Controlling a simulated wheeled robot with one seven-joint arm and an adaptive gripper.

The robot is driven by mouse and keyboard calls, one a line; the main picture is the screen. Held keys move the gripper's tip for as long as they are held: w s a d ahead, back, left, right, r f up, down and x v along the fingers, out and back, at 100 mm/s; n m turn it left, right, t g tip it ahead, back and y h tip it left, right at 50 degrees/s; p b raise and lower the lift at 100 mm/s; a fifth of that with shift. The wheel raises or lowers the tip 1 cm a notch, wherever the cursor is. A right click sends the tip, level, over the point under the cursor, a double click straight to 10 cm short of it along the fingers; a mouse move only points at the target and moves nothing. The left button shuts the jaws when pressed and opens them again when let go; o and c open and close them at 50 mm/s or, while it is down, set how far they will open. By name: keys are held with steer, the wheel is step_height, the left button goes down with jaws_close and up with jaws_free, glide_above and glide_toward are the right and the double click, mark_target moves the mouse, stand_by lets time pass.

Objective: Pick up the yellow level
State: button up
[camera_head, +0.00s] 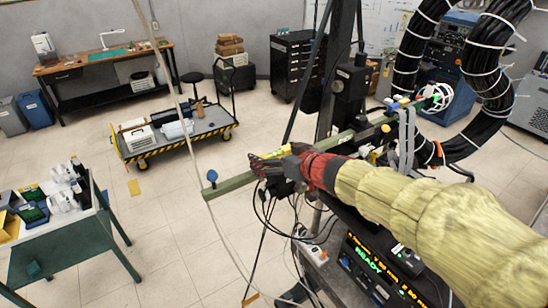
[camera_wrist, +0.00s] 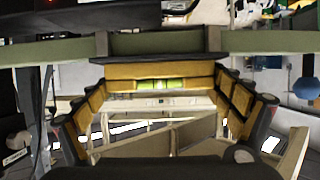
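My gripper (camera_wrist: 162,92) is spread wide, with one finger at each end of the level. I cannot tell whether the fingertips touch it. In the head view my gripper (camera_head: 268,166) is at the left part of the green bar (camera_head: 232,183), near a blue ball (camera_head: 212,175).
Black cable coils (camera_head: 408,60) hang at the upper right. A dark upright post (camera_head: 350,85) stands behind the bar. Loose black cables and a lit box (camera_head: 380,270) are below my arm. A green table (camera_head: 75,238) with tools is at the left. Open floor lies between.

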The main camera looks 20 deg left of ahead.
steer(key=c, duration=0.8)
steer(key=shift+r, duration=0.15)
